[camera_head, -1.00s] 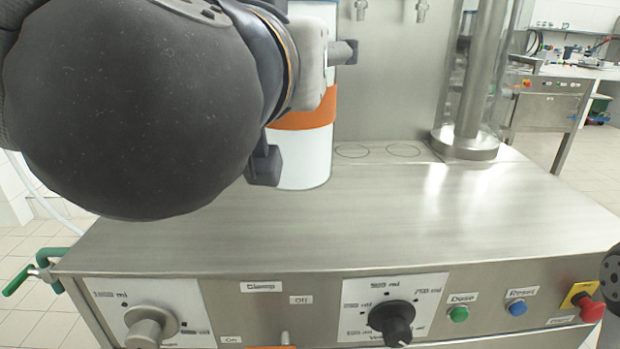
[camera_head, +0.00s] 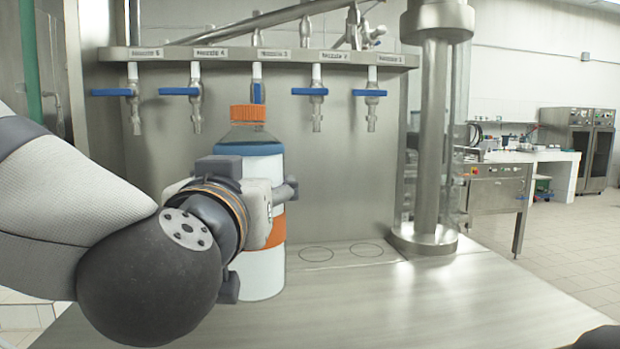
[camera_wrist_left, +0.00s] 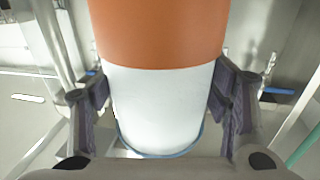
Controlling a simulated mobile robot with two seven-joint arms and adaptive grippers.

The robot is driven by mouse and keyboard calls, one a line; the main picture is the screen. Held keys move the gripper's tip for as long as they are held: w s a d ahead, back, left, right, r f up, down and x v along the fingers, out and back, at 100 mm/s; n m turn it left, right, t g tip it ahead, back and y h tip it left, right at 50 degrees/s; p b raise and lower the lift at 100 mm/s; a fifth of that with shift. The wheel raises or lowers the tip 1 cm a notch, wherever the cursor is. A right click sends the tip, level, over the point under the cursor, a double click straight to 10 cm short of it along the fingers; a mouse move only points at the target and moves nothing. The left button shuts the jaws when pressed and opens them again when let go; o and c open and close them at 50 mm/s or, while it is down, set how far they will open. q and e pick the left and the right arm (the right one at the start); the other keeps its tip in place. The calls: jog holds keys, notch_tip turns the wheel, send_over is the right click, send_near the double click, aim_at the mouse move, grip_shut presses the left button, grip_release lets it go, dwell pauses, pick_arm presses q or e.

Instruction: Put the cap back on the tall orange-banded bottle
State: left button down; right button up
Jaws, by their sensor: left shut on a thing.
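The tall bottle (camera_head: 262,272) is white with an orange band, clear shoulders and blue liquid near the top. An orange ribbed cap (camera_head: 248,113) sits upright on its neck in the head view. My left gripper (camera_head: 262,188) is shut on the bottle's body from the left, well below the cap. In the left wrist view the bottle (camera_wrist_left: 160,105) stands between the two dark fingers (camera_wrist_left: 165,108), its orange band above the white part. The bottle looks upright, low over or on the steel counter; I cannot tell whether its base touches.
A row of nozzles with blue-handled taps (camera_head: 312,92) hangs from a steel rail (camera_head: 390,59) behind and above the bottle. A steel column (camera_head: 430,150) stands to the right. The steel counter (camera_head: 430,300) is clear to the right of the bottle, with two marked circles behind.

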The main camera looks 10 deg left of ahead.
pick_arm(q)
jog(key=w+a+f, duration=0.1)
jog(key=w+f, duration=0.4)
jog(key=w, duration=0.1)
jog(key=shift+a+f, duration=0.3)
jog(key=shift+a, duration=0.1)
jog(key=shift+w+f, duration=0.15)
jog(key=shift+f, duration=0.8)
jog(key=shift+w+f, duration=0.15)
jog(key=shift+f, duration=0.85)
jog(key=shift+c, duration=1.2)
grip_release()
jog(key=shift+f, duration=0.25)
jog(key=shift+a+r, duration=0.1)
